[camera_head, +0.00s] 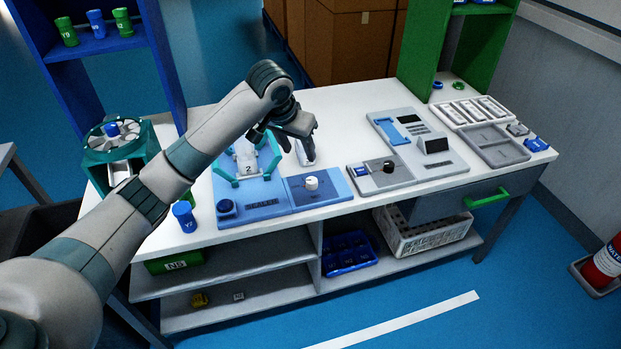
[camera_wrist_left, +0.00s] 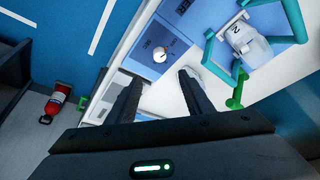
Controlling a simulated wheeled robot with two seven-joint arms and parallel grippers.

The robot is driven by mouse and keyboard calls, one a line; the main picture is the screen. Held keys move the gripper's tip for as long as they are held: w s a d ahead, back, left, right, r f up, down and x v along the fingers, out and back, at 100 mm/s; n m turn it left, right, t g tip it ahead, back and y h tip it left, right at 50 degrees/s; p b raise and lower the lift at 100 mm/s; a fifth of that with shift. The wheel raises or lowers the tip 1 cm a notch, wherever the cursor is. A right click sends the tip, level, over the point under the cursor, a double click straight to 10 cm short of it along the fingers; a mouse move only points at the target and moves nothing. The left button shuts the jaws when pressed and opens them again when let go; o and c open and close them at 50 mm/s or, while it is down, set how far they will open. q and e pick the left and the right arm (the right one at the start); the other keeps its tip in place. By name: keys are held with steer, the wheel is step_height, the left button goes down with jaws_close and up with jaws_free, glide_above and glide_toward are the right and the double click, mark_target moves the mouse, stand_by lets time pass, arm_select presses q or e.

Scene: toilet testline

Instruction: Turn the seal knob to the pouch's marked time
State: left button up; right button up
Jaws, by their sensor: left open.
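The blue sealer (camera_head: 262,215) sits on the white table, its front lettered "SEALER". Its white seal knob (camera_head: 311,183) is on the right-hand panel; it also shows in the left wrist view (camera_wrist_left: 160,55), with small marks around it too small to read. A pale pouch (camera_head: 247,168) marked "2" sits among teal arms on the sealer's left part; it also shows in the left wrist view (camera_wrist_left: 246,42). My left gripper (camera_head: 292,148) is open and empty, above and behind the knob. In the wrist view the knob lies ahead, between the finger directions, not touched. My right gripper is out of view.
A blue button (camera_head: 226,207) is on the sealer's left front. A blue bottle (camera_head: 184,217) and a teal carousel (camera_head: 117,165) stand to the left.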

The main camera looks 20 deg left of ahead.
mark_target(311, 180)
arm_select(q)
steer(key=p+x, duration=0.3)
steer(key=x, duration=1.4)
steer(key=shift+s+f, duration=0.1)
steer(key=shift+f, duration=0.1)
steer(key=c, duration=1)
